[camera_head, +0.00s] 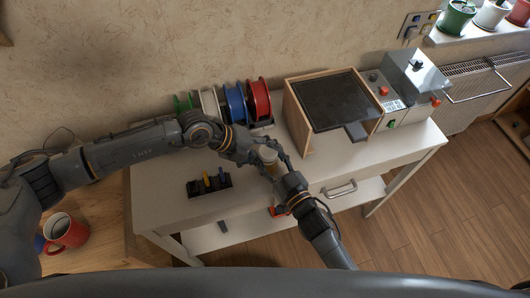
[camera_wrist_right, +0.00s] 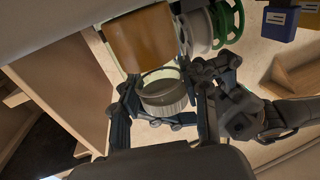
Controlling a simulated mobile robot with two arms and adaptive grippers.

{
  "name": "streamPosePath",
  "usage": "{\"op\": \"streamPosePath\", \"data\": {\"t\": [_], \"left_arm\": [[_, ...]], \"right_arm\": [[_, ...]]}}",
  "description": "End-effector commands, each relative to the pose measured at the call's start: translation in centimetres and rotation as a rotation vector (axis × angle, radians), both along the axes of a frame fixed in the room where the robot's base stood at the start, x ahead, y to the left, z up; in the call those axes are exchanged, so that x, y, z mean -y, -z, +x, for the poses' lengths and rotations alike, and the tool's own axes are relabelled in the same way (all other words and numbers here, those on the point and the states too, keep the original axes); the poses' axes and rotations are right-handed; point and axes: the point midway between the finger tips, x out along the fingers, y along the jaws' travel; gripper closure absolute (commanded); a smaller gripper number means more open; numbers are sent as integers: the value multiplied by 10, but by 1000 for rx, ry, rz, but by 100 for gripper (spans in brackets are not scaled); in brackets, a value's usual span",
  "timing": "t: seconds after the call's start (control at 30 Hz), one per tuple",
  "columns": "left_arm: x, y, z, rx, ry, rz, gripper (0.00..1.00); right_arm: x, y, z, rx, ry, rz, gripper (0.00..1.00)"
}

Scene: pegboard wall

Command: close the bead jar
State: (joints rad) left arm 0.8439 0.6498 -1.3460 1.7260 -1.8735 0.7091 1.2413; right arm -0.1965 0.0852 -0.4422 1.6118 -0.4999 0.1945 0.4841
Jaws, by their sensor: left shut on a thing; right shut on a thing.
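In the head view a small pale cylinder (camera_head: 268,154), which looks like the bead jar or its lid, is between my two grippers above the table's front part. In the right wrist view an amber-brown cylinder (camera_wrist_right: 140,38), apparently the jar body, is above a pale ribbed ring-shaped lid (camera_wrist_right: 163,95). My right gripper (camera_wrist_right: 163,108) is shut on the lid, one finger on each side. My left gripper (camera_head: 258,152) comes in from the left and is shut on what appears to be the jar; its fingertips are partly hidden. I cannot tell whether lid and jar touch.
Green, white, blue and red spools (camera_head: 236,103) stand by the wall. A black holder with small tools (camera_head: 209,185) lies on the white table (camera_head: 165,180). A wooden-framed dark panel (camera_head: 334,104) and a grey machine (camera_head: 414,75) occupy the right. A red mug (camera_head: 66,232) is lower left.

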Motion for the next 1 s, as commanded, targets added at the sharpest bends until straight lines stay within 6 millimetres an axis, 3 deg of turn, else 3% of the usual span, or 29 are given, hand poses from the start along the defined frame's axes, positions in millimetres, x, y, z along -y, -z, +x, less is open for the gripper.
{"op": "streamPosePath", "data": {"t": [1.0], "left_arm": [[0, 14, -3, 13, -5, -81, 59]], "right_arm": [[-5, -4, -2, 12, -10, 4, 100]]}}
